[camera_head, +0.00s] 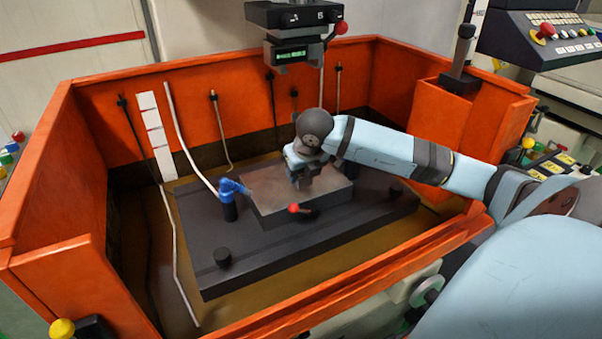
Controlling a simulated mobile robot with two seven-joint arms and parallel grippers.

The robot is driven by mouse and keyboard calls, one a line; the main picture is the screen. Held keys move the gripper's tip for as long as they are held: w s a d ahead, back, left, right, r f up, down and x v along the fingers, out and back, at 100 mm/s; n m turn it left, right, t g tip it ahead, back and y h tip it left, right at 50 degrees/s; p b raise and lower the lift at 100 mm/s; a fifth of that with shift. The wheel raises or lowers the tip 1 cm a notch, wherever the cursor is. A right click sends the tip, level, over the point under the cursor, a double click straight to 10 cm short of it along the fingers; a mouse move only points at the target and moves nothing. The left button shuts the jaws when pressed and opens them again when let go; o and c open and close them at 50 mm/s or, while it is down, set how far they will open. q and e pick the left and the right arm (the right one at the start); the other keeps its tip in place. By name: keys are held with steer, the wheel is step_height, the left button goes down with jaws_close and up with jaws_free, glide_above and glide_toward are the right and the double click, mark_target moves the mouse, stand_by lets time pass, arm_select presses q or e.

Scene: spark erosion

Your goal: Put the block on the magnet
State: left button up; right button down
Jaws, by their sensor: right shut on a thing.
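The magnet (264,212) is a low grey slab with a brownish top, on the dark table plate inside the orange tank. A lever with a red ball (293,208) sticks out at its front. My right gripper (303,180) reaches in from the right, points down over the middle of the magnet's top and is shut on the block. The block is small and dark here and mostly hidden by the fingers. I cannot tell whether it touches the magnet. My left gripper is not in view.
A blue nozzle (229,188) on a black post stands just left of the magnet. The dark machine head (292,48) hangs above and behind it. The orange tank walls (50,175) surround the plate.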

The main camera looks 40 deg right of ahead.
steer(key=shift+f, duration=0.8)
steer(key=c, duration=0.8)
jaws_free()
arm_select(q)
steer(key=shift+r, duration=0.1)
arm_select(e)
steer(key=shift+o, duration=1)
steer(key=shift+r, duration=0.25)
arm_select(q)
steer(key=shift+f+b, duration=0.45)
steer(key=shift+b, duration=0.2)
arm_select(e)
steer(key=v, duration=1.1)
steer(key=shift+s+r, duration=0.2)
steer(key=shift+r, duration=0.15)
